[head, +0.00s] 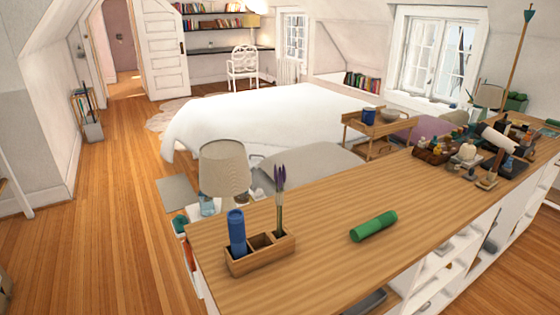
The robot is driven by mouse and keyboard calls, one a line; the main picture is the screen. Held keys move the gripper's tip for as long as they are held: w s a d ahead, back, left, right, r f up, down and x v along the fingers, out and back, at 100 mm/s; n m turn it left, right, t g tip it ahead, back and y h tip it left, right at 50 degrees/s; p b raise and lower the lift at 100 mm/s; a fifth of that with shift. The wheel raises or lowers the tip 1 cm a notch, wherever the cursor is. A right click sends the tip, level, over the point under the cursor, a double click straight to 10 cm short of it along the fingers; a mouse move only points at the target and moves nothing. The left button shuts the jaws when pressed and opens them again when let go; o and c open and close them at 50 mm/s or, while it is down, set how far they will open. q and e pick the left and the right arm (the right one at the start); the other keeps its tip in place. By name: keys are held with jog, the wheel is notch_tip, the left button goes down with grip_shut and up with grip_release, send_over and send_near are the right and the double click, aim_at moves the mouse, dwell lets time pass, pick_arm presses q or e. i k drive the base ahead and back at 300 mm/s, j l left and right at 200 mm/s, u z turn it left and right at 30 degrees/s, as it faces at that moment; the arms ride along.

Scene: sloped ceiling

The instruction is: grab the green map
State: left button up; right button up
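A green rolled cylinder, which looks like the green map (374,226), lies on its side on the wooden top of a long white shelf unit (320,215). It lies near the front edge, with bare wood around it. A blue upright roll (237,232) stands in a wooden holder (262,254) to its left. Neither of my grippers shows in the head view.
Purple flowers (279,190) stand in the holder. A basket (434,150) and several small items crowd the top's far right end. A lamp (224,169) and a bed (265,115) are behind the unit. The wooden floor at left is clear.

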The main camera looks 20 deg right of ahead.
aim_at(359, 233)
jog(key=z, duration=1.25)
